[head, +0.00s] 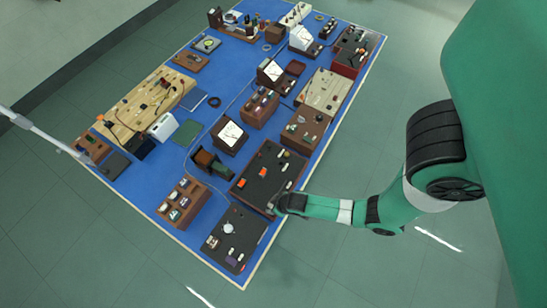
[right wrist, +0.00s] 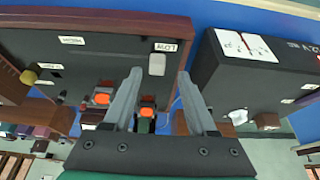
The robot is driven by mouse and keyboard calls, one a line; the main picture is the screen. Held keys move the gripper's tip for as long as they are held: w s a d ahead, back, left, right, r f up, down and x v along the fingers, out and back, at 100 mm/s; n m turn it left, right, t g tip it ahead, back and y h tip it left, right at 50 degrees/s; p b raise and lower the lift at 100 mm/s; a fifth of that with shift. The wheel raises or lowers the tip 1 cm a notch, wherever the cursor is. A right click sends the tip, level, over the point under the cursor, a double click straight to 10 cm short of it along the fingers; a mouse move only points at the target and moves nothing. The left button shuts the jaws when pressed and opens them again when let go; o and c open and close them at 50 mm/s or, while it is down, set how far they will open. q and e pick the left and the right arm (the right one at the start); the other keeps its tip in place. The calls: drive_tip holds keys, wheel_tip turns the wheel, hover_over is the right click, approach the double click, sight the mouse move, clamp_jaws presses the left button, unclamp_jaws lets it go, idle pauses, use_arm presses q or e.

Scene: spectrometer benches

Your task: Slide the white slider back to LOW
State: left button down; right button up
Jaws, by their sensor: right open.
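A white block (right wrist: 157,64), seemingly the white slider, sits on the dark panel (right wrist: 110,60) in the right wrist view. It is right beside a label reading LOW (right wrist: 165,47), which appears upside down. My right gripper (right wrist: 159,74) is open, with one fingertip on each side of the white block in this picture; I cannot tell whether they touch it. In the head view my right gripper (head: 277,203) is at the near right edge of the wood-framed dark panel (head: 262,178). The slider is not clear there. My left gripper is not in view.
Orange knobs (right wrist: 102,99) and a brass knob (right wrist: 28,77) stand on the same panel. Another dark box (right wrist: 255,80) with a white card is close on the right in the wrist view. Many instruments crowd the blue mat (head: 170,205); the surrounding floor is clear.

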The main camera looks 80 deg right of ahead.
drive_tip(key=p+v, duration=0.3)
drive_tip(key=v, duration=0.6)
